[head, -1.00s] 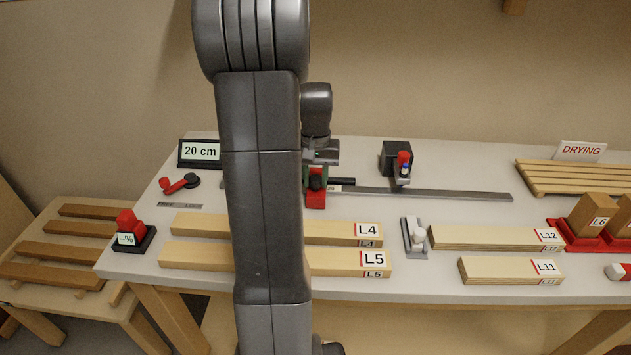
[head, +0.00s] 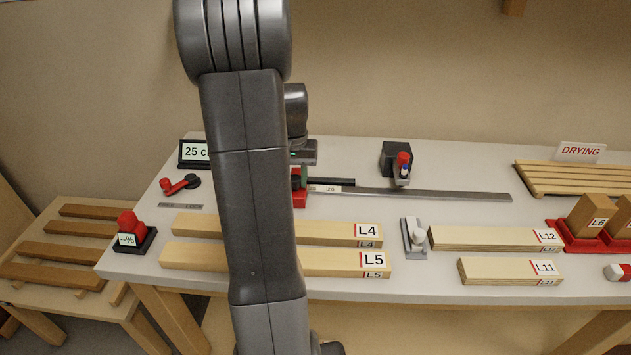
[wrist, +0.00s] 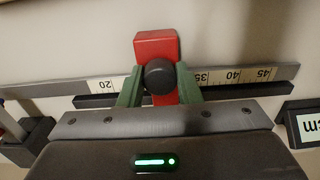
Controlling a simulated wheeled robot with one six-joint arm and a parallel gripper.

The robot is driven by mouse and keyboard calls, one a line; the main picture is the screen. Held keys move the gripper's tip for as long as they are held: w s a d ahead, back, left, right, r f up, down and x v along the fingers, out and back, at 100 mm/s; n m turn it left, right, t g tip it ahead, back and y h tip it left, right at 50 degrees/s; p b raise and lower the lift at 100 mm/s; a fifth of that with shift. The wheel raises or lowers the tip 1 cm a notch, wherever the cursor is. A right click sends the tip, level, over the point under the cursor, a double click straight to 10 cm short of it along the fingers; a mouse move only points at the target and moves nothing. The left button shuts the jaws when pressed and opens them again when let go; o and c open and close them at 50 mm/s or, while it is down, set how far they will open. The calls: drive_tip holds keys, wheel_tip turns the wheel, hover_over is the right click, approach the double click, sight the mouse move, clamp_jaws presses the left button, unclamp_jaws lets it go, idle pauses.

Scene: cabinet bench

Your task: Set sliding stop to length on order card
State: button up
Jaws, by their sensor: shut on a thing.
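The red sliding stop (head: 299,200) with its black knob sits on the long metal rail (head: 430,194) at the back of the bench. In the wrist view the red stop (wrist: 156,44) lies between the scale marks 20 and 35, and its body hides the marks between. My gripper (wrist: 160,78) is shut on the stop's black knob, one green finger on each side. In the head view my gripper (head: 302,177) is partly behind my arm. A black-framed display (head: 194,153) at the back left reads "25 c", its right end hidden by my arm. I cannot identify an order card.
Wooden bars L4 (head: 330,230) and L5 (head: 335,259) lie in front of the rail, partly behind my arm. A black block with a red-topped part (head: 397,160) stands behind the rail. A grey clamp-like piece (head: 414,240) and bars L12 (head: 490,238) and L11 (head: 505,269) lie right.

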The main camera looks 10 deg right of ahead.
drive_tip(key=shift+w+a, duration=0.3)
drive_tip(key=shift+a, duration=0.75)
drive_tip(key=shift+w+a, duration=0.25)
drive_tip(key=shift+a, duration=0.4)
drive_tip(key=shift+w+a, duration=0.2)
drive_tip(key=shift+a, duration=0.4)
drive_tip(key=o, duration=0.8)
drive_tip(key=shift+r+p, duration=0.1)
drive_tip(key=shift+p, duration=0.2)
wheel_tip(320, 180, up, 9)
drive_tip(key=p, duration=0.7)
